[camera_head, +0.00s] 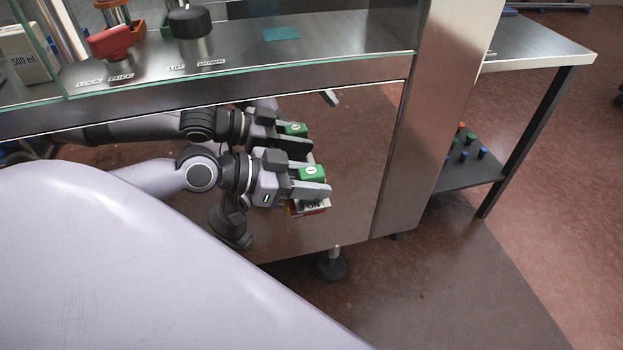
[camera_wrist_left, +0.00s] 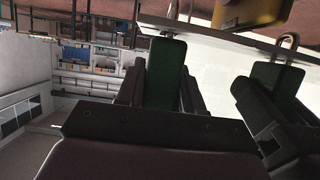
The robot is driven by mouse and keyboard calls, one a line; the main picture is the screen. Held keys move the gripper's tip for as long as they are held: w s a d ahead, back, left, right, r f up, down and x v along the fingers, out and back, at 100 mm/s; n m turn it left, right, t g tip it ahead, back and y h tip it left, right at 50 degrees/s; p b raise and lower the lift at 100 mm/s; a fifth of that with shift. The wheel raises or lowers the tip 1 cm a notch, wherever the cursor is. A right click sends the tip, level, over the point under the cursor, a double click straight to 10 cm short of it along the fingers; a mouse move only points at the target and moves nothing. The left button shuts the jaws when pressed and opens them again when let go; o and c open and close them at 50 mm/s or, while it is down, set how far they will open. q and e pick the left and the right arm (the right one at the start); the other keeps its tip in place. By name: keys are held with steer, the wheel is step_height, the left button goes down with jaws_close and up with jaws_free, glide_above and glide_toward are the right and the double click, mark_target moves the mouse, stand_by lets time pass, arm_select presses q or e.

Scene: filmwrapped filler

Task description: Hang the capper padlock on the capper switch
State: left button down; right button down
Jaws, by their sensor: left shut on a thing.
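My left gripper (camera_head: 298,183) is shut on the green capper padlock (camera_head: 312,173), which has a white mark on its face. The padlock also shows in the left wrist view (camera_wrist_left: 166,75), with its metal shackle sticking up beyond the fingers. The capper switch (camera_head: 308,208), a small box with an "ON" label and some red, sits on the steel panel, partly hidden below the gripper. A yellow part of it shows at the top of the left wrist view (camera_wrist_left: 246,12), right of the shackle. I cannot tell whether the shackle touches it. My right gripper is not in view.
The shiny steel panel (camera_head: 350,130) mirrors my arm and the padlock. Above it is a ledge behind glass with a red knob (camera_head: 110,42) and a black knob (camera_head: 190,22). A side table (camera_head: 540,45) stands right; open floor lies in front.

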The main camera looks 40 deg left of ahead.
arm_select(q)
steer(key=shift+f, duration=0.25)
stand_by(0.5)
steer(key=c, duration=0.6)
jaws_free()
steer(key=shift+c, duration=0.2)
steer(key=v, duration=0.7)
steer(key=shift+s+a, duration=0.1)
